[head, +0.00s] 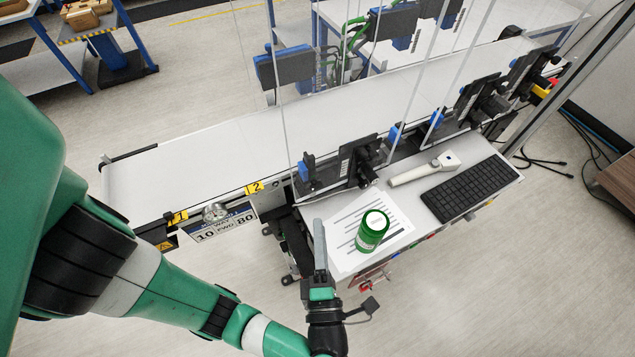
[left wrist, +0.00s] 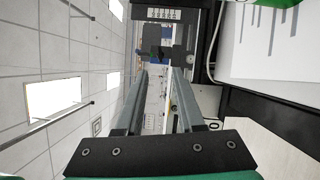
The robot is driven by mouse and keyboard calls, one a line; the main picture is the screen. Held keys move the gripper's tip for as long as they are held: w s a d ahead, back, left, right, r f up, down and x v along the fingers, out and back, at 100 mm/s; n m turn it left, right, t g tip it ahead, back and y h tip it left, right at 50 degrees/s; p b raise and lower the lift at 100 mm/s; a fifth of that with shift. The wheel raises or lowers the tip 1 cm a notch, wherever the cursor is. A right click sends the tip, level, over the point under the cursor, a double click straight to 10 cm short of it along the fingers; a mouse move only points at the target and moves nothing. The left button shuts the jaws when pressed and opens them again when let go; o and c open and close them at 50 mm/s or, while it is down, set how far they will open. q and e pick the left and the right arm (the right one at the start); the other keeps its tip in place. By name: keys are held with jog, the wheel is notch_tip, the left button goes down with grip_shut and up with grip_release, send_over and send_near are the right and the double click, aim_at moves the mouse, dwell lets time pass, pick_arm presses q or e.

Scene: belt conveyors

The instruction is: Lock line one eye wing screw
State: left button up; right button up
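My left gripper (head: 319,225) is at the front edge of the small table, left of the paper sheet, with its grey fingers pointing up the picture. In the left wrist view the two fingers (left wrist: 159,74) stand apart with nothing held between them. The nearest black bracket unit (head: 355,163) with a blue part stands at the near edge of the conveyor, beyond my gripper and apart from it. Similar units stand farther along the belt. I cannot make out a wing screw on any of them. My right gripper is not in view.
A white handheld scanner (head: 424,170) and a black keyboard (head: 470,188) lie to the right. Thin clear uprights rise by the brackets.

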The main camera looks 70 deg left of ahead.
aim_at(315, 185)
pick_arm(q)
jog(key=b+x, duration=0.1)
jog(key=x, duration=0.8)
jog(key=shift+f, duration=0.1)
jog(key=shift+s, duration=0.1)
grip_shut()
